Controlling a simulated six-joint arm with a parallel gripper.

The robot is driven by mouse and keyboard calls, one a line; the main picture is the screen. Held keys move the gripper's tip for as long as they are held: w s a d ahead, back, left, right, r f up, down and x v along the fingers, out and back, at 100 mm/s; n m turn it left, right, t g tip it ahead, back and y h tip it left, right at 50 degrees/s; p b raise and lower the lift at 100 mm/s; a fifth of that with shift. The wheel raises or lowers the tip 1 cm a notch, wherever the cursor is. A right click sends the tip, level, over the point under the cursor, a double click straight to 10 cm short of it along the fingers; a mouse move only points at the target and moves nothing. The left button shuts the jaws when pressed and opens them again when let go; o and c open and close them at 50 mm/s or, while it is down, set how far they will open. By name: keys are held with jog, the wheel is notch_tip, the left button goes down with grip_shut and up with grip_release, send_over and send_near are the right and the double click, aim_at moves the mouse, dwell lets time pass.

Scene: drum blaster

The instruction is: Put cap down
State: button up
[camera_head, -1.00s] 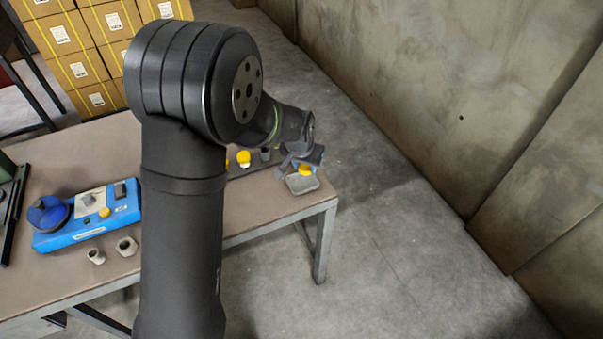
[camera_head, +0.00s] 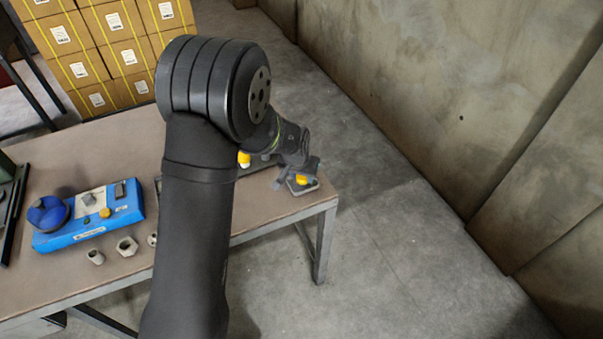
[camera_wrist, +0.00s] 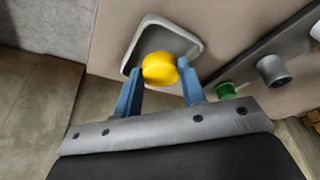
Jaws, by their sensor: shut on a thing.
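A yellow cap (camera_wrist: 160,68) sits between the fingers of my gripper (camera_wrist: 160,86) in the wrist view. The blue fingers are shut on it. A small grey square tray (camera_wrist: 152,38) with a raised rim lies behind the cap, which overlaps its near part in this view. In the head view the cap (camera_head: 302,180) shows over the tray (camera_head: 308,189) at the table's right corner. I cannot tell whether the cap touches the tray floor.
A grey rail (camera_wrist: 242,78) beside the tray carries a grey cylinder (camera_wrist: 272,70) and a green piece (camera_wrist: 225,91). Another yellow-topped piece (camera_head: 244,159) stands left of my gripper. The table edge is close.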

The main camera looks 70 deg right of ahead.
jog(key=shift+f, duration=0.25)
jog(key=o, duration=1)
jog(key=shift+r, duration=0.3)
jog(key=v, duration=1.2)
jog(key=shift+r, duration=0.3)
